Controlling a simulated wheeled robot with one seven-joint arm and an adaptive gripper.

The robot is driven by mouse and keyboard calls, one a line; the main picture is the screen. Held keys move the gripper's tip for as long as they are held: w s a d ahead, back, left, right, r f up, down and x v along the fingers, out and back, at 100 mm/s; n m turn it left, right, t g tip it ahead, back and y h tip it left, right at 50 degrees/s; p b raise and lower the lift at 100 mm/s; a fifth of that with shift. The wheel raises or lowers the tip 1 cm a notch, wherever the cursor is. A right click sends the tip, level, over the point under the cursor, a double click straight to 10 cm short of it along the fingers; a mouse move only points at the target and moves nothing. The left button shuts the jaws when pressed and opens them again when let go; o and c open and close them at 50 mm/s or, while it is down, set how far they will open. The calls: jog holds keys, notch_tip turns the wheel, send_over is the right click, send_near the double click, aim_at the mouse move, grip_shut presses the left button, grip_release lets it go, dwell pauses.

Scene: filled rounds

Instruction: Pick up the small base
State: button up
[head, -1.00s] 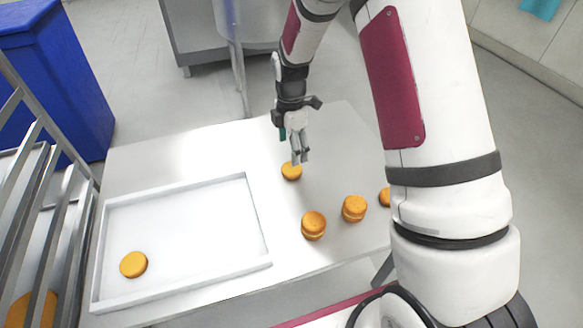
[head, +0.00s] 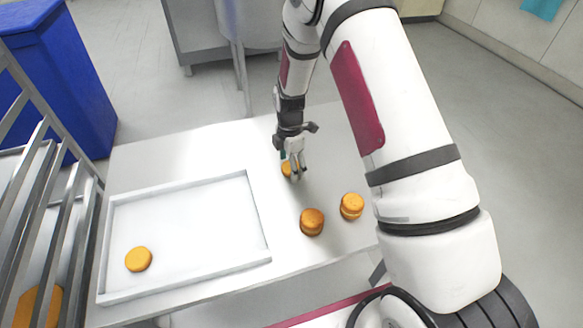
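A small round orange base (head: 287,169) lies on the white table, just right of the tray's far right corner. My gripper (head: 297,174) points down at it, and its fingers cover the right part of the base. I cannot tell whether the fingers are around the base, touching it or only in front of it, nor how far apart they are. A larger single round (head: 138,259) lies in the white tray (head: 262,225) near its front left corner.
Two filled rounds, one at the table's front (head: 312,222) and one to its right (head: 351,206), stand near my arm. A metal rack (head: 60,215) is at left, with a blue bin (head: 88,95) behind. The tray's middle is clear.

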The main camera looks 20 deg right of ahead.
jog(key=c, duration=0.9)
jog(key=shift+o, duration=0.2)
